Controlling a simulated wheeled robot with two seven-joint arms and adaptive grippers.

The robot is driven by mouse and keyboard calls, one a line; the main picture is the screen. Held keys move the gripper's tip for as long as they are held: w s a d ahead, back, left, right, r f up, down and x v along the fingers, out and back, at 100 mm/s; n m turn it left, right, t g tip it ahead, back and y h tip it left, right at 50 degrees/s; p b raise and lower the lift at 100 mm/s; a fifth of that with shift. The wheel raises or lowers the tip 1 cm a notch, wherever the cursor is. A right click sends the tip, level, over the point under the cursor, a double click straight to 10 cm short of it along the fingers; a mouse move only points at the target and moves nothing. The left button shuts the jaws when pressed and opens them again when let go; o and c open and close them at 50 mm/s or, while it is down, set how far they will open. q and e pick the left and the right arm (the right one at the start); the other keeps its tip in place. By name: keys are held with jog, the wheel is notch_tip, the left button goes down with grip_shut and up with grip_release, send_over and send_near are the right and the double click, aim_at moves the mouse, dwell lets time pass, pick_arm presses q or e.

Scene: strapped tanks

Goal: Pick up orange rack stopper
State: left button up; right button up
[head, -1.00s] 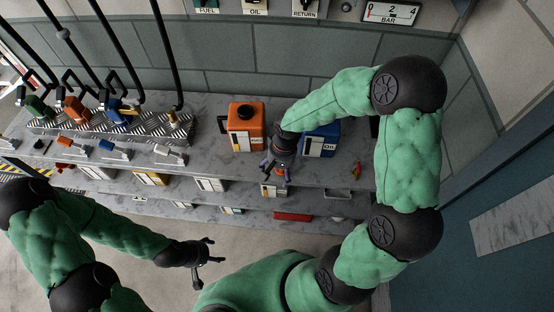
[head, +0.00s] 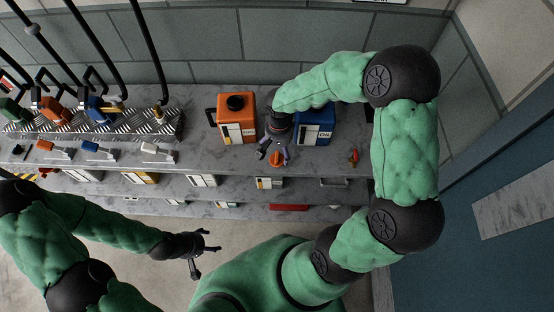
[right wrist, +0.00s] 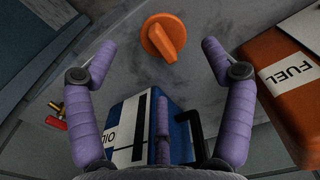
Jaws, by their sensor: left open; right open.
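The orange rack stopper (head: 276,157) lies on the grey marble shelf in front of the gap between the orange and blue tanks. In the right wrist view the stopper (right wrist: 163,37) shows as a round disc with a raised grip, just beyond the fingertips and between their lines. My right gripper (head: 273,153) is open and empty, pointing down over the shelf close to the stopper; its two purple fingers (right wrist: 157,52) are spread wide. I cannot tell its exact height. My left gripper (head: 204,254) is open and empty, low at the left, away from the shelf.
The orange fuel tank (head: 237,118) stands left of my right gripper and the blue oil tank (head: 316,126) right of it, both close. A small red and brass fitting (head: 353,157) lies further right. Fuel nozzles (head: 96,108) sit on a striped rack (head: 150,127) at left.

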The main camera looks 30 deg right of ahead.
aim_at(277, 156)
jog(key=f, duration=0.2)
jog(key=f+b, duration=0.1)
jog(key=f, duration=0.1)
jog(key=shift+a, duration=0.4)
jog(key=shift+f+b, duration=0.35)
jog(key=shift+f, duration=0.1)
jog(key=shift+r, duration=0.1)
jog(key=c, duration=1.3)
